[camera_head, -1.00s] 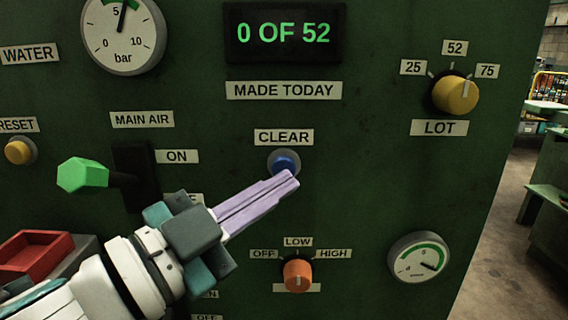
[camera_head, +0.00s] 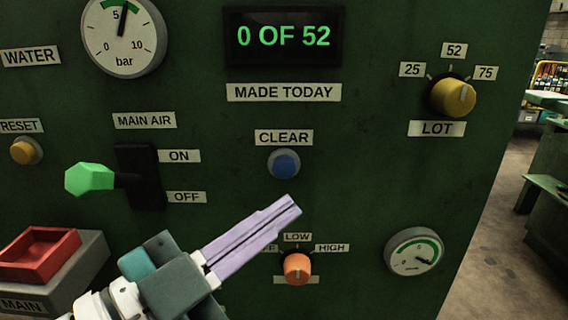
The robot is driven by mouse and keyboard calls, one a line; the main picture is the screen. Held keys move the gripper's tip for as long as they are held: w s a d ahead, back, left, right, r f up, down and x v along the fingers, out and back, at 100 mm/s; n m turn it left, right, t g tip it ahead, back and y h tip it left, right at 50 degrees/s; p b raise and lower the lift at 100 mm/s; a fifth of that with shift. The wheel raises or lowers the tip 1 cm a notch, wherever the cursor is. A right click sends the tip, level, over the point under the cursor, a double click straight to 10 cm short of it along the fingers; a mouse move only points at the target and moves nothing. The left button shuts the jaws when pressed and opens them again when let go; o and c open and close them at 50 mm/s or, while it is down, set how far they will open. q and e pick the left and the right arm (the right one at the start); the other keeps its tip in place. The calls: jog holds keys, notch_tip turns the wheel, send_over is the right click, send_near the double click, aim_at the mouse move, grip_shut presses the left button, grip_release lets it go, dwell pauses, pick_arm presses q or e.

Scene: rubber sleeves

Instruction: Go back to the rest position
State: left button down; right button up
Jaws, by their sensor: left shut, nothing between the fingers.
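My left gripper (camera_head: 290,207) comes in from the lower left with its lilac fingers shut and empty. Its tips are in front of the green panel (camera_head: 370,170), below the blue CLEAR button (camera_head: 285,163) and apart from it in the picture. The fingers cover part of the OFF label of the orange knob (camera_head: 297,268). The display (camera_head: 285,36) reads 0 OF 52. My right gripper is not in view.
A grey box with a red top (camera_head: 38,252) juts out at lower left. The yellow LOT knob (camera_head: 453,97) and a gauge (camera_head: 415,252) are at right. Open floor (camera_head: 490,260) lies beyond the panel's right edge.

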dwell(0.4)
pick_arm(q)
jog(key=s+a+f+n+y+p, duration=0.1)
jog(key=a+n+y+p, duration=0.1)
jog(key=a+n+y, duration=0.45)
jog(key=s+a+f+n+y+p, duration=0.1)
jog(key=a+f+n+y+p, duration=0.1)
jog(key=a+n+y, duration=0.4)
jog(key=s+a+f+n+g+y+p, duration=0.1)
jog(key=s+a+g, duration=0.1)
jog(key=s+g, duration=0.5)
jog(key=s+a+f+n+g+p, duration=0.1)
jog(key=s+a+g, duration=0.2)
jog(key=s, duration=0.9)
notch_tip(320, 180, up, 38)
jog(key=w+p, duration=0.1)
jog(key=p, duration=3.7)
jog(key=shift+d, duration=0.15)
